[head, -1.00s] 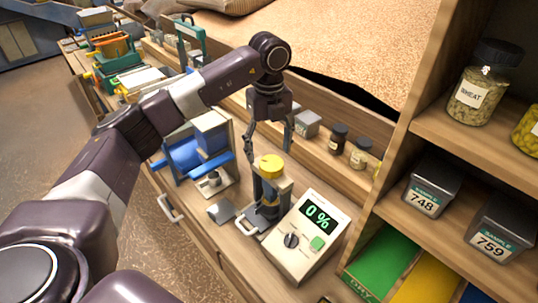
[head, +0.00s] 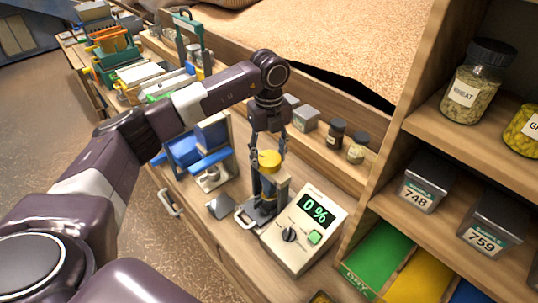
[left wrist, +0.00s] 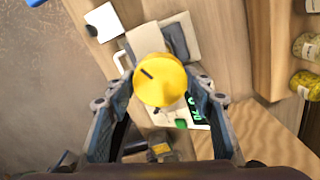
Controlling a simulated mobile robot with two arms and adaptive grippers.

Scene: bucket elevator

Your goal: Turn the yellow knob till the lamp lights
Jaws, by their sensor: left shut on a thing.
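The yellow knob (head: 270,160) sits on top of a small grey and wooden device on the bench. My left gripper (head: 268,154) has come down over it from above and is shut on it, one finger at each side. In the left wrist view the knob (left wrist: 160,80) is between the fingers, with a dark mark on its top pointing to the upper left. Beside it stands a cream meter (head: 306,228) with a green "0 %" display, a dark dial and a green button. I cannot make out a lit lamp. My right gripper is out of view.
A blue device (head: 190,150) stands close on the left of the knob. A small grey scoop-like piece (head: 219,208) lies in front. Small jars (head: 336,134) line the back ledge. Shelves with a wheat jar (head: 477,84) and sample tins stand on the right.

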